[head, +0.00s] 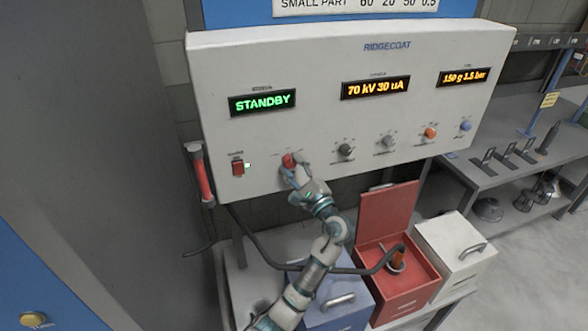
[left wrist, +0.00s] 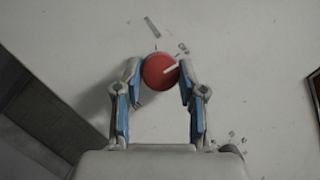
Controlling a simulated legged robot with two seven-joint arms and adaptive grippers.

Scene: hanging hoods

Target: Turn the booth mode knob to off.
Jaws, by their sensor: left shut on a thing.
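The booth mode knob is a red round knob (head: 289,160) low on the left part of the white control panel (head: 330,105). The green display (head: 262,102) reads STANDBY. The knob's printed labels are too small to read. My right gripper is not in view.
Other knobs, grey (head: 388,141), orange (head: 430,133) and blue (head: 466,126), sit to the right. A red switch (head: 238,168) is to the left. Below stand a red open box (head: 415,275), a white box (head: 465,265) and a blue box (head: 345,318). A dark hose crosses behind my arm.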

